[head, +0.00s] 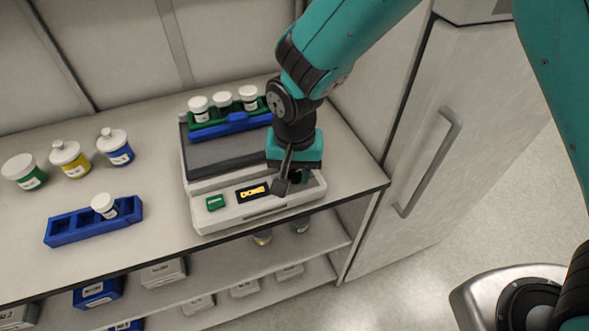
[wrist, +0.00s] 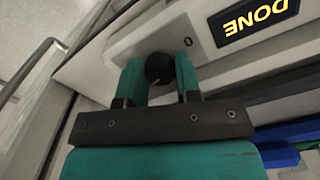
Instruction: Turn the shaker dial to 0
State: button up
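The shaker (head: 235,219) is a light grey box with a dark platform, standing on the bench. Its front panel carries a display (head: 253,193) with yellow text, which reads DONE in the wrist view (wrist: 257,18). The round black dial (wrist: 159,68) sits between the two teal fingers of my gripper (wrist: 160,78), which appear to touch it on both sides. A "0" mark (wrist: 190,42) shows on the panel beside the dial. In the head view my gripper (head: 291,180) is at the panel's right end and hides most of the dial.
A green button (head: 215,202) is left of the display. A green and blue rack with several white-capped jars (head: 223,102) sits on the platform. Left on the bench are more jars (head: 70,158) and a blue rack (head: 92,222). A cabinet with a handle (head: 428,162) stands right.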

aim_at(295, 173)
jog(key=shift+n, duration=0.4)
jog(key=n, duration=0.4)
jog(key=shift+r+n+p, duration=0.1)
jog(key=shift+n+p, duration=0.25)
jog(key=shift+n, duration=0.05)
jog(key=n, duration=0.4)
jog(key=shift+w+n, duration=0.1)
jog(key=shift+n, duration=0.6)
jog(key=o, duration=0.6)
notch_tip(295, 173, up, 17)
jog(key=shift+r+b, duration=0.2)
jog(key=shift+b, duration=0.2)
